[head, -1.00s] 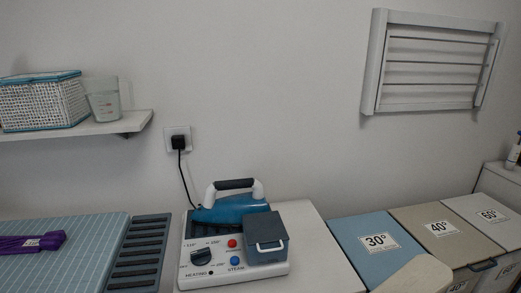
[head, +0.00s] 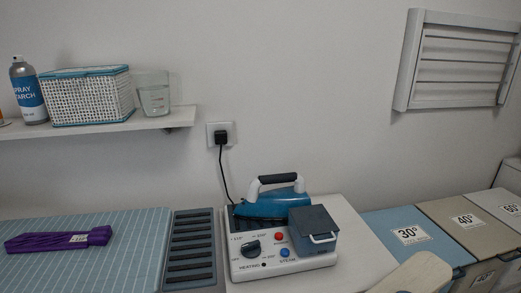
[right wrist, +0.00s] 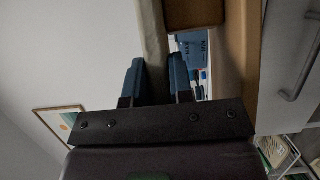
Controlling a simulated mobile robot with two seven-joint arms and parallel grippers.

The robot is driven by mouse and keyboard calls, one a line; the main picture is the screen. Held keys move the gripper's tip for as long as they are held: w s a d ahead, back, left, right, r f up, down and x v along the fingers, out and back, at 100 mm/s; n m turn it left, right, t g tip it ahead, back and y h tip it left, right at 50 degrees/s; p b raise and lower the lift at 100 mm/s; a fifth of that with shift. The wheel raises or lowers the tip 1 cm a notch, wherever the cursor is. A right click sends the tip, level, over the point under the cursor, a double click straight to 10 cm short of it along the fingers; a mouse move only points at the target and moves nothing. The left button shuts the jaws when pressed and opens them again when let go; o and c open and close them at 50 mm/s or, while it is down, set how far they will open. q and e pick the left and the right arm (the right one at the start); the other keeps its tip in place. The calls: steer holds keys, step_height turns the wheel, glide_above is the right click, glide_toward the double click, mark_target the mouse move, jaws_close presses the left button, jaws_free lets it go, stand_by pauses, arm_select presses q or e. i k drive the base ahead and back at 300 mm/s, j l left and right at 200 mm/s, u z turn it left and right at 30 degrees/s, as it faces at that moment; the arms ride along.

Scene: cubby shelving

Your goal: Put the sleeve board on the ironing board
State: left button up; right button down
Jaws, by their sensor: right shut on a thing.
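The pale beige sleeve board (head: 408,277) shows its rounded end at the bottom right of the head view, in front of the 30° bin. The rest of it is cut off by the frame. In the right wrist view, my right gripper (right wrist: 154,78) is shut on the pale board (right wrist: 152,40), with a blue finger on each side. The ironing board (head: 130,240), with a light blue gridded cover, lies at the left of the head view. My left gripper is in neither view.
A purple folded item (head: 58,239) lies on the ironing board. A dark slatted rest (head: 193,246) adjoins its right side. Beside that stands a steam station (head: 275,262) with a blue iron (head: 272,206). Bins marked 30° (head: 408,236) and 40° (head: 466,221) stand at right.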

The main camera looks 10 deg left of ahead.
mark_target(35, 269)
steer(key=k+j, duration=0.1)
steer(key=j, duration=0.45)
steer(key=k+j, duration=0.1)
steer(key=j, duration=0.45)
steer(key=k+j, duration=0.1)
steer(key=j, duration=0.45)
steer(key=k+j, duration=0.15)
steer(key=j, duration=0.4)
steer(key=k+j, duration=0.1)
steer(key=j, duration=0.45)
steer(key=k+j, duration=0.1)
steer(key=j, duration=0.45)
